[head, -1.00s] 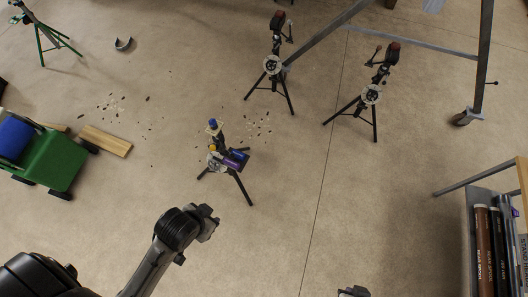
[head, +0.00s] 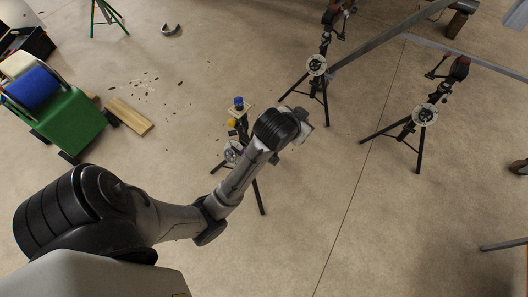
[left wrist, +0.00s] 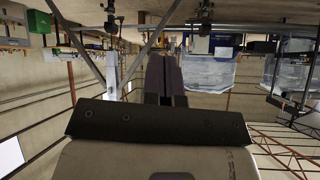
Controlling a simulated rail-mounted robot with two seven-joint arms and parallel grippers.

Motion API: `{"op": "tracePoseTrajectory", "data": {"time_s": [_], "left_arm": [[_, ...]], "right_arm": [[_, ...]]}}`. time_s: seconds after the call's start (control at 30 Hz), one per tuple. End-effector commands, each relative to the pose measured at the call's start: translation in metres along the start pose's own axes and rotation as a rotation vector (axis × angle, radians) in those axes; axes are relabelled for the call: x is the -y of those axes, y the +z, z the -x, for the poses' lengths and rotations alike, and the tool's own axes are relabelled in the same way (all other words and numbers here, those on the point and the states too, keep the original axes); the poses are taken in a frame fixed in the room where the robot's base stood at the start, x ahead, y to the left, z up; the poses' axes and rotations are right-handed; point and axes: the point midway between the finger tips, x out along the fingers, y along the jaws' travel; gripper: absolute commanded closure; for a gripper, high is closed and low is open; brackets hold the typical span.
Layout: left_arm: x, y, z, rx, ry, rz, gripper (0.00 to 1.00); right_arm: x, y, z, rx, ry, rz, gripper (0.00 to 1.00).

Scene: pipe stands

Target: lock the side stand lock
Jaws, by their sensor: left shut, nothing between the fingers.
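The near pipe stand (head: 258,197) is a black tripod in the middle of the head view. It carries a blue cap (head: 238,102), a yellow knob (head: 232,122) and a pale round plate (head: 232,152). My left forearm covers much of its upper part, and I cannot make out its side lock. My left gripper (head: 305,118) is to the right of the blue cap, apart from it in the picture. In the left wrist view its dark fingers (left wrist: 165,78) are together with nothing between them. My right gripper is not in view.
Two more tripod stands stand behind, one at centre (head: 316,66) and one at right (head: 425,113), near a grey metal frame (head: 390,40). A green cart (head: 70,122) and a wooden plank (head: 130,116) are at left. Front-right floor is mostly clear.

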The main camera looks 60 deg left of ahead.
Motion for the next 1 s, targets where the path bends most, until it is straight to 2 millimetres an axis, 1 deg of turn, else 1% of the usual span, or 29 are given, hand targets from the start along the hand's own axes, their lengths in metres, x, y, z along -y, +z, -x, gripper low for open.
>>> {"op": "tracePoseTrajectory", "data": {"time_s": [0.03, 0.3, 0.43, 0.57, 0.67, 0.77, 0.87, 0.9, 0.97, 1.0], "left_arm": [[0.005, 0.004, -0.022, -0.015, -0.022, 0.030, 1.00], [0.050, -0.011, -0.083, -0.038, -0.143, 0.206, 1.00], [0.074, -0.010, -0.113, -0.022, -0.200, 0.306, 1.00], [0.099, -0.004, -0.145, 0.016, -0.258, 0.415, 1.00], [0.117, 0.007, -0.172, 0.064, -0.303, 0.504, 1.00], [0.132, 0.022, -0.200, 0.131, -0.348, 0.596, 1.00], [0.142, 0.044, -0.231, 0.224, -0.400, 0.687, 1.00], [0.145, 0.054, -0.244, 0.269, -0.423, 0.722, 1.00], [0.147, 0.072, -0.265, 0.345, -0.462, 0.775, 1.00], [0.147, 0.084, -0.278, 0.399, -0.493, 0.804, 1.00]], "right_arm": [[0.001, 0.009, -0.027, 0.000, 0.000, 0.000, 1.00], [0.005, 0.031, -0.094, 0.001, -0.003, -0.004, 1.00], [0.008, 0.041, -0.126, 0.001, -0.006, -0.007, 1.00], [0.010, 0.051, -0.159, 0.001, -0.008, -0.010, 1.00], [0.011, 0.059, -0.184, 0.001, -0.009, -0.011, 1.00], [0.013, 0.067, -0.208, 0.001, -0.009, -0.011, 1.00], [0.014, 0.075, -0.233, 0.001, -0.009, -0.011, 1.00], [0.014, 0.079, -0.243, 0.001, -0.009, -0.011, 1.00], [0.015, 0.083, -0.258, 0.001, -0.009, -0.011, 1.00], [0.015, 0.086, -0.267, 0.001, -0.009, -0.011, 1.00]]}}
